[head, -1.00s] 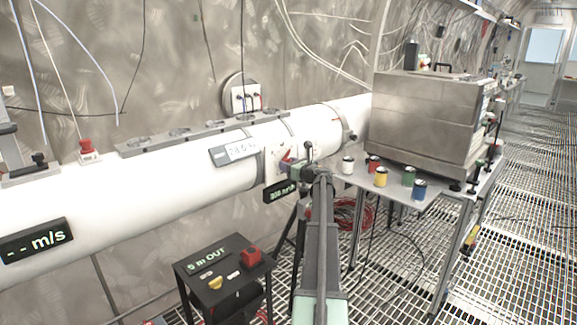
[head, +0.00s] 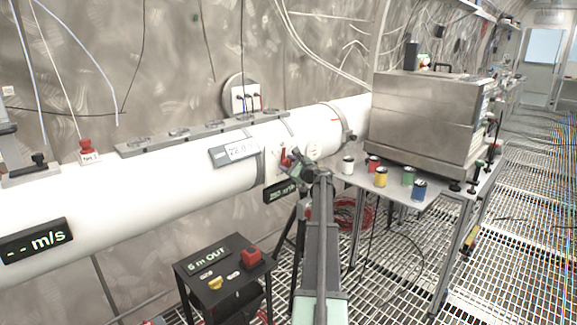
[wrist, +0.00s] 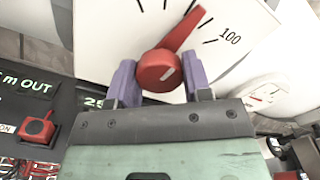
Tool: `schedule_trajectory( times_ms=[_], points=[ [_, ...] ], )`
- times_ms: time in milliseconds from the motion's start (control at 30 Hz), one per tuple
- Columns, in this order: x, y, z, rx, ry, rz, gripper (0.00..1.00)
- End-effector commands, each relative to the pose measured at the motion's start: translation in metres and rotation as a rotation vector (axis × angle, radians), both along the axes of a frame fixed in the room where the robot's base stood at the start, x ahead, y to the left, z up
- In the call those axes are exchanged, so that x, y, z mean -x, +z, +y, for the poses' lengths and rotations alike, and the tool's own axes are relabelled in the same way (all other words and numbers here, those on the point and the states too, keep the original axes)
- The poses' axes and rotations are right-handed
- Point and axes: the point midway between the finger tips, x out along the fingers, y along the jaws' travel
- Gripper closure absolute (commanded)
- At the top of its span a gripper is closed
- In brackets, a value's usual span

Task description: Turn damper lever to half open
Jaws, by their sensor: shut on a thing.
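The red damper lever (wrist: 182,30) shows in the wrist view on a white dial plate (wrist: 106,30) with black tick marks and the number 100. Its arm points up and right from its round hub, toward the ticks left of the 100. My gripper (wrist: 159,68) has its two purple fingers on either side of the hub and is shut on the lever. In the head view my gripper (head: 297,161) is at the plate on the white duct, and the red lever (head: 284,156) shows beside it, partly hidden.
The white duct (head: 140,190) runs along the wall. A table (head: 395,192) with several coloured cans and a large steel box (head: 425,115) is to the right.

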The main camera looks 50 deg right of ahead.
Motion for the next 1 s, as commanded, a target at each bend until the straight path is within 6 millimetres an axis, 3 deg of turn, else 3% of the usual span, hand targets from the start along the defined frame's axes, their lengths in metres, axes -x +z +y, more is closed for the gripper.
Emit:
schedule_trajectory(
  times_ms=[300, 767, 800, 933, 1000],
  points=[
    [0.0001, 0.0001, -0.0001, 0.110, 0.000, 0.016, 0.79],
    [0.0001, 0.0001, -0.0001, 0.125, 0.000, 0.019, 0.79],
    [0.0001, 0.0000, 0.0000, 0.125, 0.000, 0.019, 0.50],
    [0.0001, 0.0001, -0.0001, 0.124, 0.000, 0.019, 0.30],
    [0.0000, 0.0001, -0.0001, 0.124, 0.000, 0.019, 0.29]
  ],
)
